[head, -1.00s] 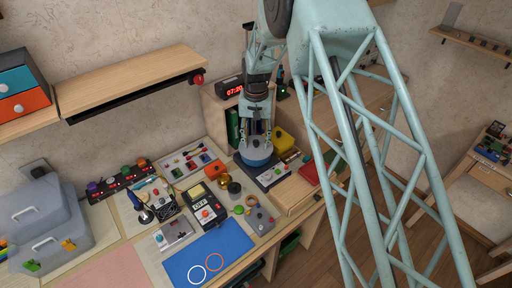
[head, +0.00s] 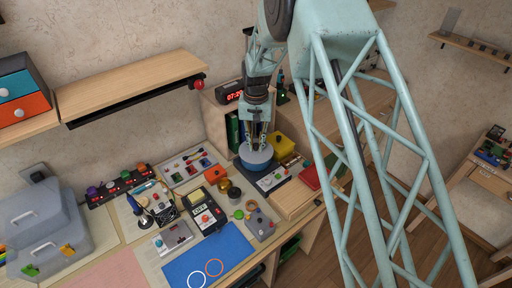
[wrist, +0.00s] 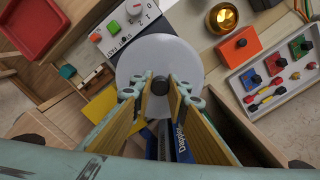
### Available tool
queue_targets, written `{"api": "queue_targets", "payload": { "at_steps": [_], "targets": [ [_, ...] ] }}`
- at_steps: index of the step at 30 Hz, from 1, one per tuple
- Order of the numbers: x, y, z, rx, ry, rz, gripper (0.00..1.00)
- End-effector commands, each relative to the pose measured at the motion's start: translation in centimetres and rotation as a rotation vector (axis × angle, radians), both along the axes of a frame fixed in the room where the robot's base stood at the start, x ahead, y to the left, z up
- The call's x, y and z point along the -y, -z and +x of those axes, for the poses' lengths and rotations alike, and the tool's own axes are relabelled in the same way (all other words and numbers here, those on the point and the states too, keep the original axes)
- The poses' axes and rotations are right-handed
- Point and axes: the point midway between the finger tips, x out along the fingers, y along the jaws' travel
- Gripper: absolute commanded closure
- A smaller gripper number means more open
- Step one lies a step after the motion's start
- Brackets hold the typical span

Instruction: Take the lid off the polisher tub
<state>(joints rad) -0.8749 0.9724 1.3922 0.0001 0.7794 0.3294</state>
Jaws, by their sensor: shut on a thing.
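The polisher tub (head: 257,166) is a round blue tub on the dark machine base at the back right of the workbench. Its pale grey round lid (head: 256,153) is above it; I cannot tell whether they touch. In the wrist view the lid (wrist: 185,65) is a broad grey disc with a small dark knob (wrist: 151,71) near its middle. My gripper (head: 257,143) is directly above the lid, pointing down. In the wrist view my gripper (wrist: 157,84) is shut on the knob. The lid hides the tub's inside.
A yellow box (head: 281,145), green books and a wooden shelf box (head: 216,110) stand close around the tub. A white tray of small parts (head: 188,165) and a brass cup (head: 233,191) lie to the left. The blue mat (head: 208,256) in front is mostly clear.

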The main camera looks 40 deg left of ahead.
Motion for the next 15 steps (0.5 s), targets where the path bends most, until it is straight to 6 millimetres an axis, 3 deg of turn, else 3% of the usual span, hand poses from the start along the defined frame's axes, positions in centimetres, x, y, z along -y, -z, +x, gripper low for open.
{"api": "queue_targets", "payload": {
  "at_steps": [9,15],
  "targets": [
    [-0.1,-2.7,0.1,0.002,0.000,0.002,0.96],
    [0.9,-2.7,-1.1,0.001,0.000,0.002,0.96]
  ]
}}
